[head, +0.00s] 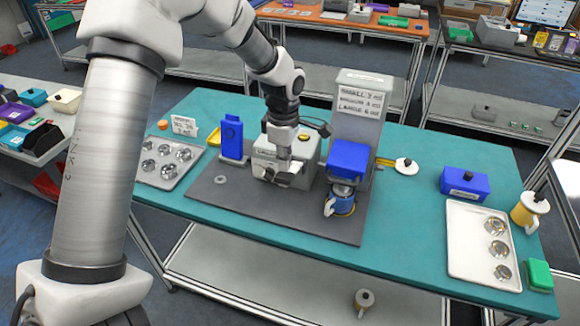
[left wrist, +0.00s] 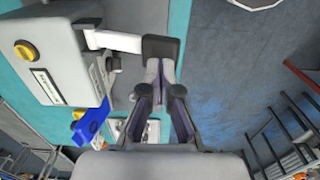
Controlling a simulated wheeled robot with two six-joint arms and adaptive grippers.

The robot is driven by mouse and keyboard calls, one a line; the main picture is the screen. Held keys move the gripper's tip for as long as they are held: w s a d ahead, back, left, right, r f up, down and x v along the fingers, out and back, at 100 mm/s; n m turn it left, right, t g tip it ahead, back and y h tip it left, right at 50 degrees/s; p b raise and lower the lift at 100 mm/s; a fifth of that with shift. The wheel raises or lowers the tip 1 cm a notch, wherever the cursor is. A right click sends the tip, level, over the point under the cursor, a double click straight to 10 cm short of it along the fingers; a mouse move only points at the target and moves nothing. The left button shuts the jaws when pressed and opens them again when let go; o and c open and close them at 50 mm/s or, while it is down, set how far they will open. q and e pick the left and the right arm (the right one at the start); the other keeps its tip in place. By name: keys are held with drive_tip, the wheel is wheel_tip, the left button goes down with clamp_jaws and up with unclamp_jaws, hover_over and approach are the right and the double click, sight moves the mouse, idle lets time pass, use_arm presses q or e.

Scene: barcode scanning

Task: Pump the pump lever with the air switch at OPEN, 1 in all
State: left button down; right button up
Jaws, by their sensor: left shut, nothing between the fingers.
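A grey pump box (head: 268,158) stands on a dark grey mat (head: 225,205) on the teal table. In the left wrist view, the pump box (left wrist: 45,70) carries a yellow knob (left wrist: 25,52). The pump lever (left wrist: 115,40) is a white bar that sticks out from the box and ends in a dark block. My left gripper (head: 284,172) is at the front of the box. Its fingers (left wrist: 161,68) are shut and empty, with the tips right at the lever's dark end; I cannot tell whether they touch. The switch position is unreadable. My right gripper is out of view.
A blue holder (head: 232,138) stands left of the pump box. A blue-topped unit (head: 347,160) and a tall grey panel (head: 358,115) with a sign stand close on its right. Trays of round metal parts (head: 140,177) (head: 460,265) lie at both table ends.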

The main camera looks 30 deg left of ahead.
use_arm(q)
drive_tip(key=shift+w+f, duration=0.1)
wheel_tip(320, 180, up, 4)
drive_tip(key=p, duration=0.3)
drive_tip(key=shift+r+p, duration=0.2)
drive_tip(key=shift+p, duration=0.2)
drive_tip(key=shift+f, duration=0.1)
drive_tip(key=shift+f, duration=0.1)
